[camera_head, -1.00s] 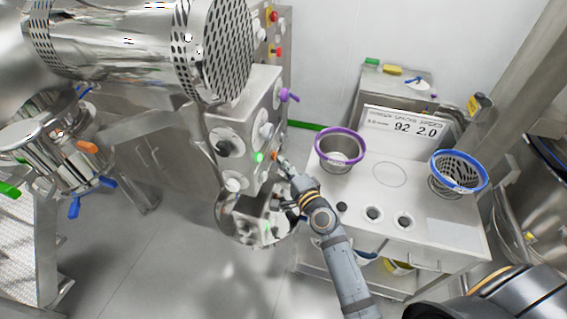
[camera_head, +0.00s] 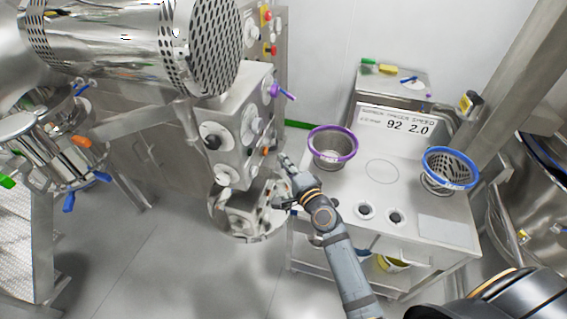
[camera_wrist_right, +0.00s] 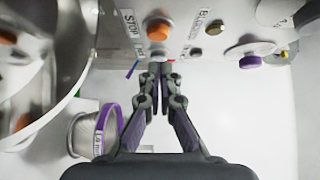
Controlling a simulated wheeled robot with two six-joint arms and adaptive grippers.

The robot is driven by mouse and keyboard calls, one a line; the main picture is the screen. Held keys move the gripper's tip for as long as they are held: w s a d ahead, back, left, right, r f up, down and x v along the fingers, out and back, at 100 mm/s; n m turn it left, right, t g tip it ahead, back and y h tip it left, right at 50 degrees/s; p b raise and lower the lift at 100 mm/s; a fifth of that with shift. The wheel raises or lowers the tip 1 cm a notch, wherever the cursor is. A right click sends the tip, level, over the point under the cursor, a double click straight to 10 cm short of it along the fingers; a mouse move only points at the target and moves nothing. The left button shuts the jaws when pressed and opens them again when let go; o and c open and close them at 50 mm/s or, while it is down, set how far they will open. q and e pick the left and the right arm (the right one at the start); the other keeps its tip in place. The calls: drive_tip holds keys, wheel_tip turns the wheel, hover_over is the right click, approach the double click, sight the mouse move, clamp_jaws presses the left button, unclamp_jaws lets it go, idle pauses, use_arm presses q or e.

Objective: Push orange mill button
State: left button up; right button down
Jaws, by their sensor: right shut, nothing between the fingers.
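The orange mill button (camera_head: 265,151) is on the front of the steel mill housing, beside the purple-handled knob. In the right wrist view the orange button (camera_wrist_right: 158,29) sits on the panel beside a label reading STOP, straight ahead of my fingers. My right gripper (camera_head: 284,160) is shut and empty, just right of and slightly below the button in the head view. In the wrist view its fingertips (camera_wrist_right: 160,70) appear apart from the button. A dark button (camera_wrist_right: 215,27) is to the right of the orange one. My left gripper is not in view.
A steel bench (camera_head: 448,232) at right holds a purple-rimmed bowl (camera_head: 350,156), close to my right gripper, and a blue-rimmed basket (camera_head: 432,158). A display (camera_head: 405,123) stands behind. A steel outlet part (camera_head: 243,220) is below the panel. Open floor (camera_head: 180,255) is at lower left.

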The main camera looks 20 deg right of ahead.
use_arm(q)
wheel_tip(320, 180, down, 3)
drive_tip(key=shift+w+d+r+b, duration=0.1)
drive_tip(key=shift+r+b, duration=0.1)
drive_tip(key=shift+b, duration=0.9)
use_arm(e)
drive_tip(key=s+d, duration=0.1)
drive_tip(key=s, duration=0.8)
drive_tip(key=shift+d, duration=0.35)
drive_tip(key=shift+s+d+f, duration=0.1)
drive_tip(key=shift+s, duration=0.05)
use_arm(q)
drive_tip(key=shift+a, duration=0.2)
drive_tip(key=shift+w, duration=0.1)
use_arm(e)
drive_tip(key=shift+f, duration=0.1)
